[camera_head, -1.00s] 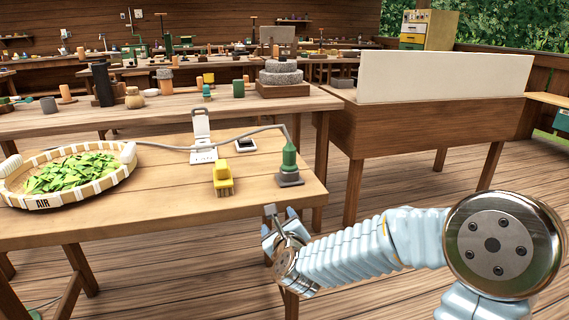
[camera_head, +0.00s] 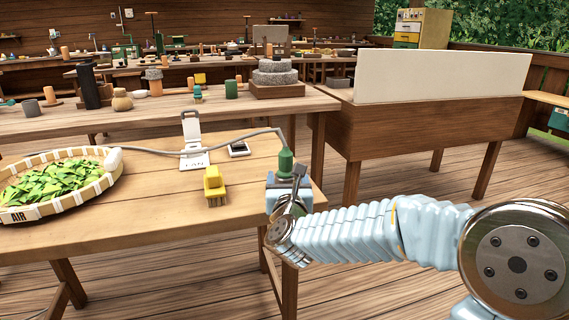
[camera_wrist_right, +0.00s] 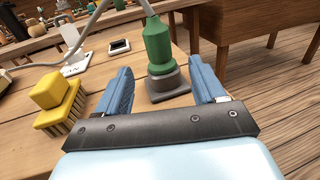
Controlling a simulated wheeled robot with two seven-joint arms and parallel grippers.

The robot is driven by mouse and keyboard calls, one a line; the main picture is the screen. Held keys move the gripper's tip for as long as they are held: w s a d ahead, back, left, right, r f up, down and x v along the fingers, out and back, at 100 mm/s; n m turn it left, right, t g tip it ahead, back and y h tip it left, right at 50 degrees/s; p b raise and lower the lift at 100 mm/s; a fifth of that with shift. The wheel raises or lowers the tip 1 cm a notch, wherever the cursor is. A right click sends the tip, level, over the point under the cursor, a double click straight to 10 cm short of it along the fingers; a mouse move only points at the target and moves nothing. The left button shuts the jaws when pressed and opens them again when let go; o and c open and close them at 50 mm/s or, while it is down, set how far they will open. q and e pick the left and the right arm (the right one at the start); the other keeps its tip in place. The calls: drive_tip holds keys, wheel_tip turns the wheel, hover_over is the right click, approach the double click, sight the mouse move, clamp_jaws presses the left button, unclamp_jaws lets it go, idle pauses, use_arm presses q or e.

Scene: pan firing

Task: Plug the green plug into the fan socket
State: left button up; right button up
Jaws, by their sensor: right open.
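The green plug (camera_head: 286,162) stands upright on a grey holder near the table's right corner, with a grey cable rising from its top. In the right wrist view the green plug (camera_wrist_right: 157,45) and its grey holder (camera_wrist_right: 167,84) show between the fingers. My right gripper (camera_head: 287,188) is open, its fingertips on either side of the holder in the picture; contact cannot be told. In the right wrist view its blue fingers (camera_wrist_right: 160,88) are apart. The white fan socket (camera_head: 194,159), marked FAN, lies on the table with its lid raised. My left gripper is not in view.
A yellow brush (camera_head: 214,184) stands on the table left of the plug. A small dark-topped socket (camera_head: 238,149) sits beside the fan socket. A round basket of green leaves (camera_head: 105,184), marked AIR, is at the left. The cable runs behind the brush.

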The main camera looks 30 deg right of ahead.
sight(287, 167)
drive_tip(key=p+x, duration=0.1)
drive_tip(key=x, duration=0.4)
drive_tip(key=shift+w+d, duration=0.1)
drive_tip(key=p+x, duration=0.2)
drive_tip(key=x, duration=0.2)
drive_tip(key=shift+w, duration=0.3)
drive_tip(key=shift+w+d+f, duration=0.1)
drive_tip(key=shift+w+d, duration=0.05)
drive_tip(key=shift+w, duration=0.1)
drive_tip(key=c, duration=1.1)
